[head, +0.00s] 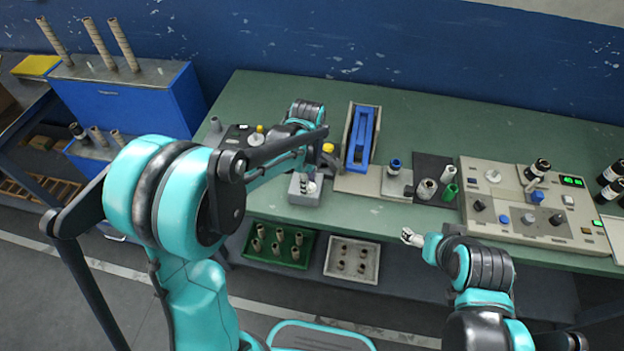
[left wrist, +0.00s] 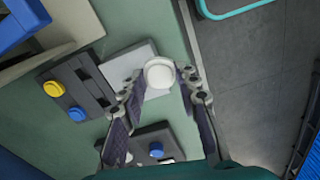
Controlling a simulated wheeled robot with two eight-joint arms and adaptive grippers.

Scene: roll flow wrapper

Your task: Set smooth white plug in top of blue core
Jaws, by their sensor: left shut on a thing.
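My left gripper (head: 308,178) is over a small grey block (head: 298,197) near the front edge of the green table. In the left wrist view my left gripper (left wrist: 162,92) has its fingers on either side of a smooth round white plug (left wrist: 158,72), shut on it. Whether the plug still touches the block is unclear. A small upright piece with a blue top (head: 394,166), which looks like the blue core, stands on a grey plate to the right, apart from the gripper. My right gripper (head: 411,237) is in front of the table edge, its fingers too small to read.
A blue channel-like fixture (head: 362,137) stands between the left gripper and the blue-topped piece. Trays (head: 351,277) sit on the lower shelf. The table's back is clear.

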